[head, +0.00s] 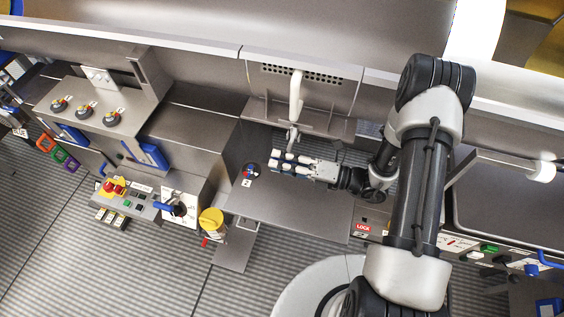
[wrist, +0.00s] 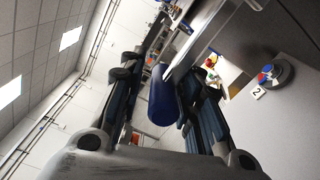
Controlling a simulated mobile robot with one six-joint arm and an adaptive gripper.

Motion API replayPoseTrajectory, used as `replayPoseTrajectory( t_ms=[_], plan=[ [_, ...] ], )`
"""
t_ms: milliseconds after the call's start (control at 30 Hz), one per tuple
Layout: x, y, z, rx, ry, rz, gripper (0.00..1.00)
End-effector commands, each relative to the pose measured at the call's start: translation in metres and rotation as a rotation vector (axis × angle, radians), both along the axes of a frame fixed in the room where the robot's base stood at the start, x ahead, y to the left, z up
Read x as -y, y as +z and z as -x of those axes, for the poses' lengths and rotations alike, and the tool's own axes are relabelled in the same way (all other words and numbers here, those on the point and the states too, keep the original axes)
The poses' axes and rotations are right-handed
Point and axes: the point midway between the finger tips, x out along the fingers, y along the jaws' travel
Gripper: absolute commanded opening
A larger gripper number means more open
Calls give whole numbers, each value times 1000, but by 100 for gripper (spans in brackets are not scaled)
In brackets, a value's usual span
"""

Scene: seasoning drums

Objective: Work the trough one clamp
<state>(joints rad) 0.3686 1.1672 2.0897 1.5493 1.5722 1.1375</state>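A pale lever (head: 295,98) stands in front of the perforated panel, and its lower end reaches my gripper (head: 281,162). I take it to be the clamp, but no label shows which trough it belongs to. In the wrist view, a blue cylindrical grip (wrist: 162,102) on a light metal bar (wrist: 207,35) lies between the two fingers of my gripper (wrist: 163,78). The fingers are spread, with a gap between the left finger and the grip. The right finger is close to it, and I cannot tell whether they touch. The grip is not clear in the head view.
A round red and blue button (head: 252,170) with a "2" label sits left of my gripper, on the flat metal panel (head: 290,205). A red LOCK label (head: 363,228) is at lower right.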

Motion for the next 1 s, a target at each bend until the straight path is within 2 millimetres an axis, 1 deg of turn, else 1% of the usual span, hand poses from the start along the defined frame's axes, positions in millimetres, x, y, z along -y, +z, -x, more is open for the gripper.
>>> replayPoseTrajectory(
  t_ms=[33,133,400,533,667,900,1000],
  plan=[
    [0,0,-1,1,-2,0,34],
    [0,0,0,-2,-2,0,40],
    [0,-2,1,-7,-1,1,40],
    [7,-2,3,-8,-4,0,40],
    [27,-2,9,-7,-7,1,40],
    [76,-2,26,-6,-8,1,40],
    [92,-2,33,-4,-6,2,40]
  ],
)
